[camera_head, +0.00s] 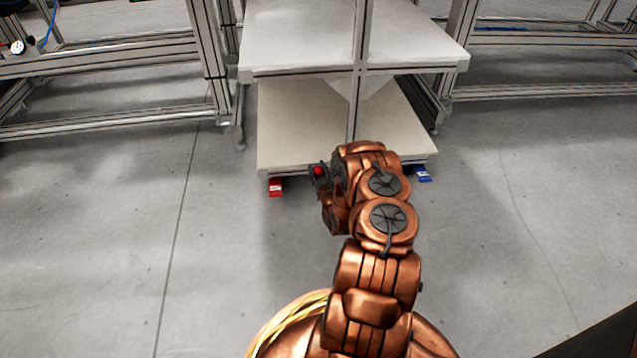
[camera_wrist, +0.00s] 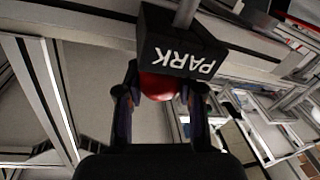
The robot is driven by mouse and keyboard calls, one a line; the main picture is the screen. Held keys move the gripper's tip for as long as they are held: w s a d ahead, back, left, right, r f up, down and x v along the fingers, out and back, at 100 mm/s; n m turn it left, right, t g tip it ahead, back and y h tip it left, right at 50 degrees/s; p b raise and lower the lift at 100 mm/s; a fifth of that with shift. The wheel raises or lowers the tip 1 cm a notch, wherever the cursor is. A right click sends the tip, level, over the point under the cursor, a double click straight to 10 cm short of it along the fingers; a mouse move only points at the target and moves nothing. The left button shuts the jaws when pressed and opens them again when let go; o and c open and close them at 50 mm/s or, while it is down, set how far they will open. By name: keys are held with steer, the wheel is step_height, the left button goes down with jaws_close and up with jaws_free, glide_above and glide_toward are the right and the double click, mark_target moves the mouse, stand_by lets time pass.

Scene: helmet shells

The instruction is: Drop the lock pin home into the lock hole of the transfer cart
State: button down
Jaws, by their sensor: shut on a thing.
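The lock pin's red knob (camera_wrist: 158,86) sits between the two fingers of my gripper (camera_wrist: 160,100) in the wrist view. The knob also shows as a small red spot (camera_head: 319,171) in the head view, by the cart's front edge. A black block (camera_wrist: 182,45) with upside-down white letters "PARK" adjoins the knob, and a grey rod (camera_wrist: 185,12) shows at its far side. The transfer cart (camera_head: 345,135) has a white top and a cream lower deck. The lock hole is not visible, and I cannot tell whether the pin is in it.
A red tab (camera_head: 276,187) and a blue tab (camera_head: 423,173) stick out under the cart's front edge. Aluminium frames (camera_head: 110,65) stand at the left, with more at the right (camera_head: 540,90). The grey floor in front is clear.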

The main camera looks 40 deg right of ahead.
step_height(320, 180, up, 17)
steer(key=p, duration=0.6)
steer(key=shift+f+p, duration=0.2)
steer(key=shift+p, duration=0.1)
stand_by(2.5)
stand_by(0.4)
